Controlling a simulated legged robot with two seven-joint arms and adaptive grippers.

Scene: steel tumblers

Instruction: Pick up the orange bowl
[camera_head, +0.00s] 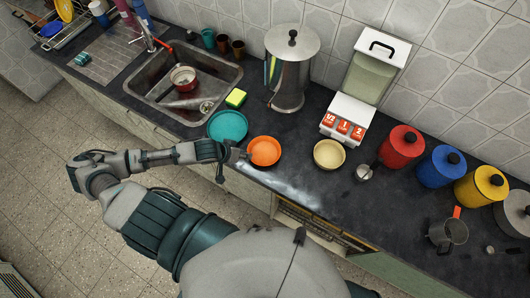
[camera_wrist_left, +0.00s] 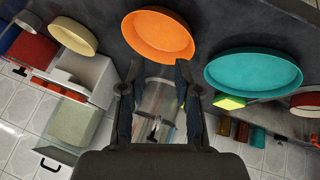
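The orange bowl (camera_head: 264,151) sits upright on the dark counter near its front edge. In the left wrist view the orange bowl (camera_wrist_left: 160,35) lies just beyond the fingertips, with nothing between the fingers and no grip on it. My left gripper (camera_head: 235,156) is close to the left side of the bowl in the head view, over the counter's front edge. In the left wrist view my left gripper (camera_wrist_left: 158,72) has its two fingers spread apart and empty. Whether a finger touches the bowl's rim I cannot tell. My right gripper is not in view.
A teal bowl (camera_head: 228,125) stands just left of the orange bowl, and a cream bowl (camera_head: 329,154) to its right. A steel pot (camera_head: 289,70) and a yellow sponge (camera_head: 236,97) are behind. A sink (camera_head: 190,80) is at left. Bare counter (camera_head: 300,185) lies in front.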

